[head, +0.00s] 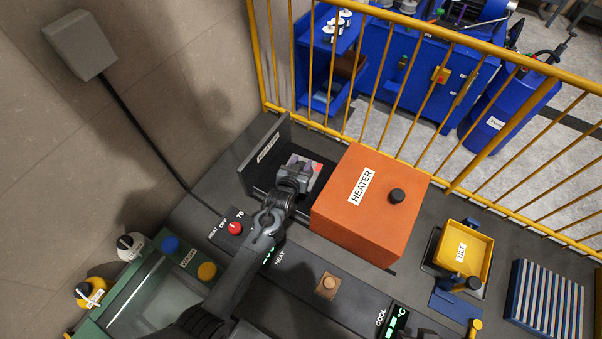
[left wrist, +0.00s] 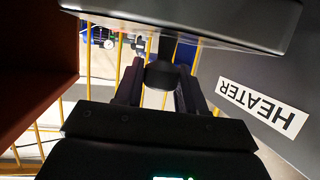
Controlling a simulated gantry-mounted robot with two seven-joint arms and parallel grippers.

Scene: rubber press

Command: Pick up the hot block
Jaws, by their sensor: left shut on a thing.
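My left gripper (head: 294,177) reaches into the open bay between the dark wall with a heater label (head: 268,147) and the orange heater cover (head: 362,222). In the left wrist view its fingers (left wrist: 162,82) are shut on the dark knob of a grey block (left wrist: 205,22). In the head view the block (head: 316,168) shows only in part, with a reddish tint at its right side, because my gripper hides the rest. I cannot tell whether it is lifted off the bay floor. My right gripper is not in view.
The orange cover stands close right of my gripper, with a yellow railing (head: 462,178) behind. A red heat knob (head: 235,228), a small brown block (head: 327,284) and a yellow tilt tray (head: 462,255) are on the bench. A green press frame (head: 150,290) stands at lower left.

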